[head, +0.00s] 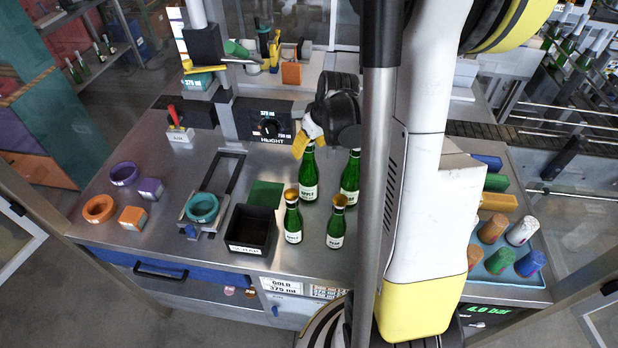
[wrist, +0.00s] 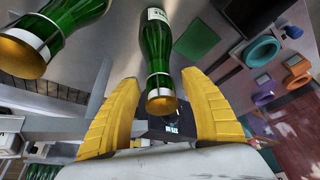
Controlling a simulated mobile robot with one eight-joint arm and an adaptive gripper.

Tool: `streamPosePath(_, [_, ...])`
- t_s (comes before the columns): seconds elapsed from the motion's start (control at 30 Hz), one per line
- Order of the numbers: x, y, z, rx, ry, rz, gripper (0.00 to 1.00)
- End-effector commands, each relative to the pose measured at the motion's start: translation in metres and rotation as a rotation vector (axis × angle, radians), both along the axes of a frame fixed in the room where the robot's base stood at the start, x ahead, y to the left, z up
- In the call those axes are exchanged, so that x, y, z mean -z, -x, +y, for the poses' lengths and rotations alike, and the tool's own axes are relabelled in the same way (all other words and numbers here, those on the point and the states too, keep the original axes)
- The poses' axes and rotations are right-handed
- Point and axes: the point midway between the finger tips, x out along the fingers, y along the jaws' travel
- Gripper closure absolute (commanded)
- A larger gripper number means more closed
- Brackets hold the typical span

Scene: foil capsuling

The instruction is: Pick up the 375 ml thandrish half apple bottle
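Several green bottles with gold tops stand on the steel bench. At the front are two smaller ones: the left, labelled APPLE (head: 293,220), and the right, labelled PEAR (head: 336,226). Behind them stand a larger apple bottle (head: 308,180) and another larger bottle (head: 350,178), its label partly hidden. My gripper (head: 304,142) is at the top of the larger apple bottle. In the wrist view its yellow fingers (wrist: 160,82) are open, one on each side of a gold-topped bottle (wrist: 157,45), with gaps visible. Another bottle (wrist: 62,28) is outside the fingers at upper left.
A black bin (head: 250,230) and a green pad (head: 265,194) lie left of the bottles. A teal ring (head: 202,208) sits in a fixture farther left. The height unit (head: 268,125) stands behind. A blue tray (head: 510,283) of coloured corks is right, beyond my arm.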

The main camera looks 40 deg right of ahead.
Motion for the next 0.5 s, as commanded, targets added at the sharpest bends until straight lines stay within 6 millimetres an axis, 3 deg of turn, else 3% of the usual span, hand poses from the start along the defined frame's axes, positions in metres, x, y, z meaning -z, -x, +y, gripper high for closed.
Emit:
streamPosePath(0.03, [-0.0001,-0.0002,0.0000,0.000,0.000,0.000,0.65])
streamPosePath(0.13, [-0.0002,-0.0001,0.0000,0.000,0.000,0.000,0.95])
streamPosePath(0.17, [-0.0002,-0.0001,0.0000,0.000,0.000,0.000,1.00])
streamPosePath(0.5, [-0.0031,-0.0003,-0.0001,0.000,0.000,-0.001,1.00])
